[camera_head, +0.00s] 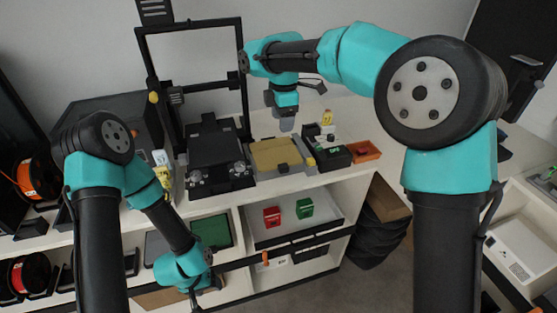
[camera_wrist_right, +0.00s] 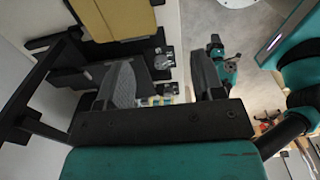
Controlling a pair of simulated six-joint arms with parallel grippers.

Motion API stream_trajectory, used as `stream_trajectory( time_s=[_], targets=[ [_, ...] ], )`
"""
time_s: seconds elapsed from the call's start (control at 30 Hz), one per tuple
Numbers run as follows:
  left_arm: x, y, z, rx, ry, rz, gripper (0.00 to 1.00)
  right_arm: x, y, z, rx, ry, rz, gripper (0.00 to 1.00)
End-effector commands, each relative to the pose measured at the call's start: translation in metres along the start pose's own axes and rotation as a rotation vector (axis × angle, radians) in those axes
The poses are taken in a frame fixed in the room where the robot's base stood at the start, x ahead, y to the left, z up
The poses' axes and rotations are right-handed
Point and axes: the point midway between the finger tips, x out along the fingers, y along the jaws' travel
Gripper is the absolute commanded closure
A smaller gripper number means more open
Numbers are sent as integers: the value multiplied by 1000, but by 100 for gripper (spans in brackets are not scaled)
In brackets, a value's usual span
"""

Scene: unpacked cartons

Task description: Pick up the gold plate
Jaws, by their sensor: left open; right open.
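The gold plate (camera_head: 275,156) lies flat on a grey holder on the counter, just right of the black printer. In the right wrist view the gold plate (camera_wrist_right: 116,16) shows at the top left, cut off by the frame edge. My right gripper (camera_head: 286,124) hangs above the back right part of the plate, apart from it as far as I can tell. Its two grey fingers (camera_wrist_right: 164,82) stand apart with nothing between them. My left gripper (camera_head: 194,291) points down low in front of the shelves; its fingers are small and partly hidden.
The black printer (camera_head: 214,148) with its tall frame stands left of the plate. A black box (camera_head: 332,158) and an orange tray (camera_head: 366,151) are to its right. Red (camera_head: 271,217) and green (camera_head: 304,208) boxes sit in a shelf tray below. Open floor lies in front of the shelves.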

Motion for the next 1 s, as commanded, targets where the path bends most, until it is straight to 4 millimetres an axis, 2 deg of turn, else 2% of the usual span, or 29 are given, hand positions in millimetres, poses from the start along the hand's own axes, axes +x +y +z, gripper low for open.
stream_trajectory(
  time_s=[0.1, 0.4, 0.53, 1.0],
  targets=[
    [2, -4, 2, 1, 2, 2, 37, 7, 3, 4, -1, -17, -13, 38],
    [2, -4, 2, 1, 2, 2, 37, 8, 2, 3, -1, -16, -12, 38],
    [2, -4, 2, 1, 2, 2, 37, 16, 2, 4, -1, -16, -14, 38],
    [2, -3, 2, 0, 2, 2, 37, 93, 2, 5, 0, -16, -14, 38]
  ],
)
